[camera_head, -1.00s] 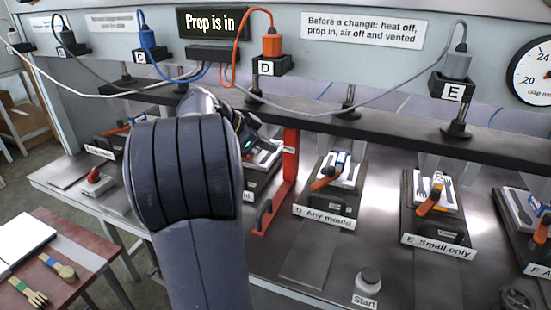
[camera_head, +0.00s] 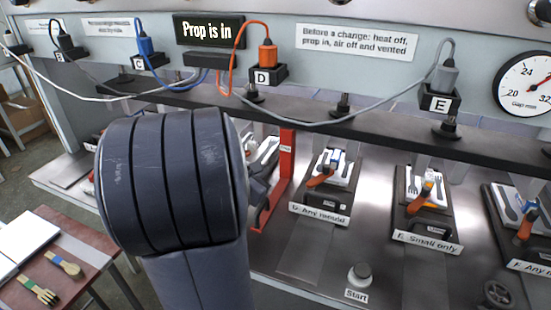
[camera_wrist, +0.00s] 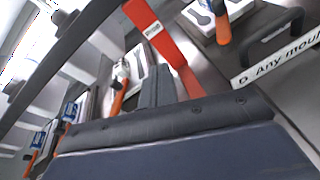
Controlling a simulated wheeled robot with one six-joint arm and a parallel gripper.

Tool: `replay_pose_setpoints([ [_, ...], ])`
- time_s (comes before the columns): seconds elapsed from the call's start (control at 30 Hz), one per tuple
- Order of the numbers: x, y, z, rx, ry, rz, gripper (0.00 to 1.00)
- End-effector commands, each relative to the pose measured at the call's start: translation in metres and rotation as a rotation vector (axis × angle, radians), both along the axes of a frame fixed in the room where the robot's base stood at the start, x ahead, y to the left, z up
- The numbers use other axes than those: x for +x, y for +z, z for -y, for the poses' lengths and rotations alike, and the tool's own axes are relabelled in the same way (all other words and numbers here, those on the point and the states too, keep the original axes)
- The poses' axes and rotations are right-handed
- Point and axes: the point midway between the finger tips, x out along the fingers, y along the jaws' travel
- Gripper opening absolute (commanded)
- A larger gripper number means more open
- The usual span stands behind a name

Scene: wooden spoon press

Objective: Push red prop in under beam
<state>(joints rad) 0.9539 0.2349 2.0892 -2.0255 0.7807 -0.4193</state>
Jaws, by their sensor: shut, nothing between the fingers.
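The red prop (camera_head: 287,165) stands upright with its top at the dark beam (camera_head: 340,122), and its red foot runs toward the front, partly hidden by my arm. A display (camera_head: 208,30) above reads "Prop is in". In the wrist view the red prop (camera_wrist: 160,40) slants past the beam (camera_wrist: 62,62). My gripper (camera_wrist: 157,85) shows there as closed dark fingers, empty, just left of the prop's lower part. I cannot tell whether they touch it.
Mould station D (camera_head: 325,185) and the "Small only" station (camera_head: 425,200) stand right of the prop, with orange-handled clamps. A Start button (camera_head: 361,276) is at the front. Cables hang above the beam. A side table (camera_head: 75,245) with utensils is at left.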

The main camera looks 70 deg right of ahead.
Motion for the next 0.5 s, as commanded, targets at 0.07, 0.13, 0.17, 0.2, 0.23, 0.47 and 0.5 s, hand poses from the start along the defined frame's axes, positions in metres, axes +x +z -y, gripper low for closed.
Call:
replay_pose_setpoints([
  [0.07, 0.002, -0.007, -0.009, 0.028, 0.079, -0.137, 0.00],
  [0.13, 0.003, -0.012, -0.015, 0.045, 0.132, -0.227, 0.00],
  [0.17, 0.003, -0.014, -0.017, 0.050, 0.147, -0.254, 0.00],
  [0.2, 0.004, -0.015, -0.018, 0.054, 0.164, -0.283, 0.00],
  [0.23, 0.004, -0.016, -0.019, 0.056, 0.173, -0.297, 0.00],
  [0.47, 0.004, -0.024, -0.001, 0.059, 0.180, -0.316, 0.00],
  [0.5, 0.003, -0.026, 0.005, 0.061, 0.180, -0.317, 0.00],
])
